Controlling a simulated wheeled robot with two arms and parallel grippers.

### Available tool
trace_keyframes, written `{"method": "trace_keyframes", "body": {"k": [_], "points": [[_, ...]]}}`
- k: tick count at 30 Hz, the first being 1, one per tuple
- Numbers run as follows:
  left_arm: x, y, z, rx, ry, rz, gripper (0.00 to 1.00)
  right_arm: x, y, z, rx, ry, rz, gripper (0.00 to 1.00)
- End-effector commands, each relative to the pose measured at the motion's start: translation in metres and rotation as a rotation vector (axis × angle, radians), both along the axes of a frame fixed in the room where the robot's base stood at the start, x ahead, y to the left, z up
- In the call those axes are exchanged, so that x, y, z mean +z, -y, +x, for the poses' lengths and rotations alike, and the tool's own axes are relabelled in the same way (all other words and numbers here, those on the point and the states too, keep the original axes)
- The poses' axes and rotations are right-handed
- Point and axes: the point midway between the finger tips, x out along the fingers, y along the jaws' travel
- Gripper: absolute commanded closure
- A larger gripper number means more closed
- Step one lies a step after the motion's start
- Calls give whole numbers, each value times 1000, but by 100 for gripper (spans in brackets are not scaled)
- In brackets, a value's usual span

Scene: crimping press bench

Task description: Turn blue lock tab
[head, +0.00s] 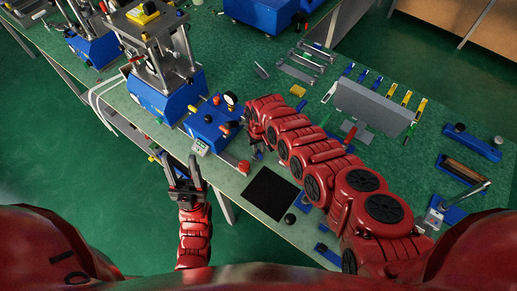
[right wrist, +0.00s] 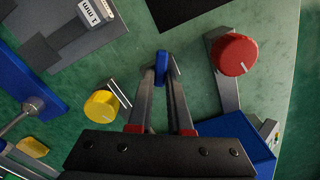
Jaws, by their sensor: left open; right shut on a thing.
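The blue lock tab (right wrist: 162,64) stands between the fingertips of my right gripper (right wrist: 161,74) in the right wrist view. The gripper is shut on it, and the fingers cover its sides. In the head view my right gripper (head: 257,150) is low over the bench beside the small blue unit, largely hidden by its own arm; I cannot make out the tab there. My left gripper (head: 183,174) is open and empty, in front of the bench's near edge, left of the right gripper.
A red knob (right wrist: 235,55) and a yellow knob (right wrist: 102,105) flank the right gripper. The blue press (head: 165,95) and a small blue unit with a gauge (head: 212,122) stand to the left. A black mat (head: 269,193) lies near the front edge. Wrenches (head: 298,70) lie farther back.

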Motion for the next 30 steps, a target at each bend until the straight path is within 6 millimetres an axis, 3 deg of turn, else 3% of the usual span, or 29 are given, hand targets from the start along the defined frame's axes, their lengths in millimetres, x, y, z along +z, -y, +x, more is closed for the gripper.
{"method": "trace_keyframes", "body": {"k": [14,30], "points": [[-7,0,0,0,0,0,50,-1,1,0,101,-2,-2,100],[-45,0,0,0,0,0,50,-4,3,2,573,-2,-3,100]]}}
